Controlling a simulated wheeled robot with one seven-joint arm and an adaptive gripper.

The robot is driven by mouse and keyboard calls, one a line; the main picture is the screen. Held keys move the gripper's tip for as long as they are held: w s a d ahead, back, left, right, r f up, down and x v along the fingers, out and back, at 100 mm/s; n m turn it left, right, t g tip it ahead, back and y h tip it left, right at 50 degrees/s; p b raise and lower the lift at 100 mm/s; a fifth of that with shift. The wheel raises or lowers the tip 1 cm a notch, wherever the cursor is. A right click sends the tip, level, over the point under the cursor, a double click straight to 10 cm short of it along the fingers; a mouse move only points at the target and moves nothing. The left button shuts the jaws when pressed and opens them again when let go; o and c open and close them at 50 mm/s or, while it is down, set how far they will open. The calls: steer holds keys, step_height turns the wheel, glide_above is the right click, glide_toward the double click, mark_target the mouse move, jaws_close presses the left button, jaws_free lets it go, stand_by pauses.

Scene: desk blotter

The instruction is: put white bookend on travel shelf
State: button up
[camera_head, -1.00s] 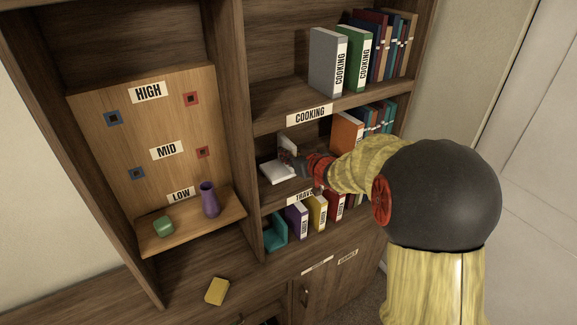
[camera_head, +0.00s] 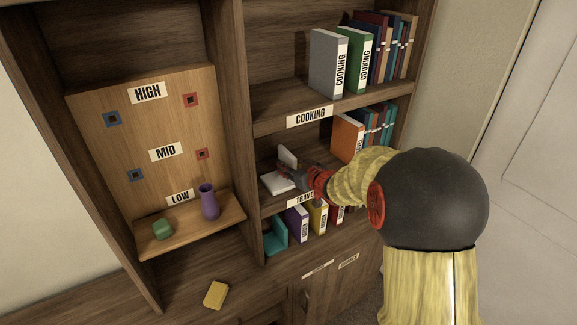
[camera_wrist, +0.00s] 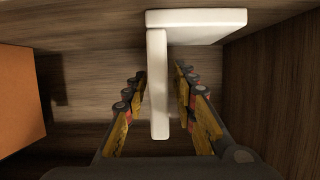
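The white bookend (camera_head: 277,183) sits on the middle shelf, whose front label reads TRAVEL (camera_head: 303,198). Its flat base lies low and its upright plate stands behind. In the wrist view the bookend (camera_wrist: 158,90) shows as a white L, one plate pointing down between my fingers. My gripper (camera_head: 290,172) reaches into this shelf from the right. In the wrist view my gripper (camera_wrist: 159,75) has one finger on each side of that plate, with narrow gaps on both sides, so it looks open. Exact contact between base and shelf is partly hidden.
An orange book (camera_head: 346,136) and several teal books stand right of my gripper on the same shelf. A wooden divider (camera_head: 243,140) closes the left side. The shelf above holds cooking books (camera_head: 328,64); books (camera_head: 297,222) and a teal bookend (camera_head: 274,237) stand below.

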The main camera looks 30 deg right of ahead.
steer(key=shift+r, duration=0.1)
steer(key=shift+s+r, duration=0.15)
steer(key=shift+r, duration=0.05)
steer(key=s+a+r+m+g+h+p, duration=0.1)
steer(key=s+r+g+h+p, duration=0.15)
steer(key=s+r, duration=0.95)
steer(key=s+a+f+g, duration=0.1)
steer(key=s+a+g, duration=0.1)
steer(key=s+a, duration=0.4)
steer(key=s+a+f+g+y, duration=0.1)
steer(key=s+a+g, duration=0.1)
steer(key=s+a, duration=0.4)
steer(key=s+a+f+g+y, duration=0.1)
steer(key=s+a, duration=0.5)
steer(key=s, duration=0.8)
steer(key=shift+a+f+n+g+p, duration=0.1)
steer(key=shift+a+n+g+p, duration=0.2)
steer(key=shift+n+g, duration=0.15)
steer(key=shift+d, duration=0.1)
